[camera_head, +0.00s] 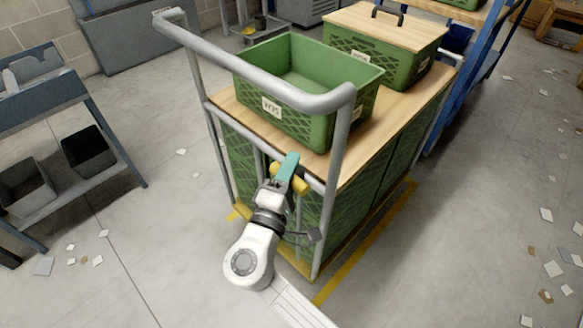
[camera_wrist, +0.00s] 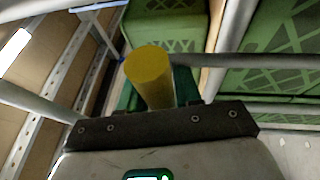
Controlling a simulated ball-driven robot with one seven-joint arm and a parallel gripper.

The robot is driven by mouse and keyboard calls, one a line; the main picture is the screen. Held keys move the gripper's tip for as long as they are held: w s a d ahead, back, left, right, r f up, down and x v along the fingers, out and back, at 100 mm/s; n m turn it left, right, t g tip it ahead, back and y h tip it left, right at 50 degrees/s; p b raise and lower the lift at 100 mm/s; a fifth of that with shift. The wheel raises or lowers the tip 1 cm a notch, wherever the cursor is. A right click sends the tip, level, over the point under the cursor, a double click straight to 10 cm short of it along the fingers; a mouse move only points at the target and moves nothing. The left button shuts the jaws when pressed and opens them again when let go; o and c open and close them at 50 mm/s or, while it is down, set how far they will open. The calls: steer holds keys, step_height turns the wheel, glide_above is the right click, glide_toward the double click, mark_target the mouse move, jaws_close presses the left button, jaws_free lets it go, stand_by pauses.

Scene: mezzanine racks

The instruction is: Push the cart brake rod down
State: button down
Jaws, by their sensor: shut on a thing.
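The cart (camera_head: 345,150) has a grey tube frame, a wooden top and green mesh sides. Its brake rod has a yellow grip (camera_head: 275,170) at the handle end, just below the top edge. My gripper (camera_head: 288,168), with teal fingers, is shut on this yellow grip. In the wrist view the yellow grip (camera_wrist: 150,75) stands up between the teal fingers (camera_wrist: 184,84), its round end toward the camera. My fingers and wrist hide part of the rod in the head view.
An open green crate (camera_head: 262,80) and a wood-lidded crate (camera_head: 375,65) sit on the cart top. The cart's handle bar (camera_head: 250,82) arches above my gripper. A blue-grey rack with dark bins (camera_head: 88,148) stands left. Floor between is clear except paper scraps.

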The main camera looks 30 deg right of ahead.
steer(key=shift+f+b, duration=0.5)
steer(key=shift+f, duration=0.6)
steer(key=c, duration=0.8)
jaws_free()
steer(key=shift+c, duration=0.2)
steer(key=shift+s+a, duration=0.1)
steer(key=v, duration=1)
steer(key=shift+s+a, duration=0.2)
steer(key=shift+a, duration=0.05)
steer(key=shift+f, duration=0.15)
